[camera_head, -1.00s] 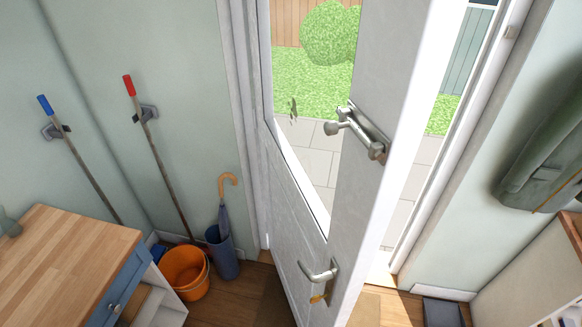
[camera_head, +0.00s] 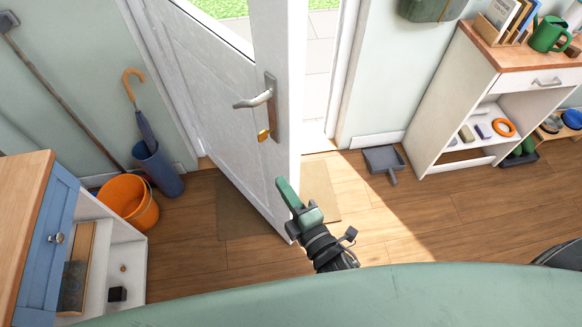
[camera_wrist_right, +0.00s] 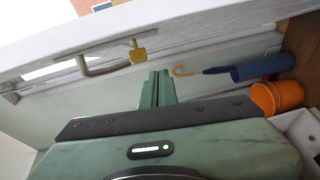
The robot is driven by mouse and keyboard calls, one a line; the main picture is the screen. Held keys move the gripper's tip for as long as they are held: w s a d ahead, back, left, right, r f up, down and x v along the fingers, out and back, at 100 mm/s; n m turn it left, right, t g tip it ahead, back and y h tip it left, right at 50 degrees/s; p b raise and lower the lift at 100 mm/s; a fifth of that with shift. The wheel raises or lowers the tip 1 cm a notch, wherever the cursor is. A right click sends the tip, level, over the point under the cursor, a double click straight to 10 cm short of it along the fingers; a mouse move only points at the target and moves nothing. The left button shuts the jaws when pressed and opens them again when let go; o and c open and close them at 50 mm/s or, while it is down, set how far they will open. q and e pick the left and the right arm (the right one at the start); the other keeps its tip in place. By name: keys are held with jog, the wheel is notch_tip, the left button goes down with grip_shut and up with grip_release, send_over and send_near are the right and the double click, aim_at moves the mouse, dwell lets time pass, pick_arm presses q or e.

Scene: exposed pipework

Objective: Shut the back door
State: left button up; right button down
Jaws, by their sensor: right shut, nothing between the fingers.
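The white back door (camera_head: 215,85) stands ajar, swung into the room, with daylight showing through the doorway on its right. Its lever handle (camera_head: 256,99) and a brass key (camera_head: 263,135) below it are on the face toward the left. My right gripper (camera_head: 287,188) is shut and empty, just in front of the door's lower free edge; I cannot tell whether it touches. In the right wrist view the shut fingers (camera_wrist_right: 156,88) are in front, with the door (camera_wrist_right: 180,30), handle (camera_wrist_right: 90,66) and key (camera_wrist_right: 138,53) across the top. My left gripper is not in view.
An orange bucket (camera_head: 128,202) and a blue umbrella stand (camera_head: 157,170) stand left of the door. A blue cabinet (camera_head: 48,235) is at the left. A grey dustpan (camera_head: 384,161) lies right of the doorway beside a white shelf unit (camera_head: 437,130). The wooden floor (camera_head: 450,220) at right is clear.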

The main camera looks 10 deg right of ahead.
aim_at(260, 141)
jog(key=shift+n+t, duration=0.3)
jog(key=shift+n, duration=0.1)
jog(key=w+a+r, duration=0.1)
jog(key=w, duration=0.2)
jog(key=w+a+p, duration=0.1)
jog(key=w, duration=0.2)
jog(key=w+r+p, duration=0.1)
jog(key=w, duration=0.2)
jog(key=shift+a+r, duration=0.35)
jog(key=shift+a, duration=0.05)
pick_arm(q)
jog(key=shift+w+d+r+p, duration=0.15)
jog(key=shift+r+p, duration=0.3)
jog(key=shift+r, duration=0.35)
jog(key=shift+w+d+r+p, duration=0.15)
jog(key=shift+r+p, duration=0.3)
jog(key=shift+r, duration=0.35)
pick_arm(e)
jog(key=shift+w+d+f, duration=0.1)
jog(key=shift+w+d, duration=0.55)
jog(key=shift+d, duration=0.2)
jog(key=shift+w+d+f, duration=0.1)
jog(key=shift+w+d, duration=0.5)
jog(key=shift+d, duration=0.2)
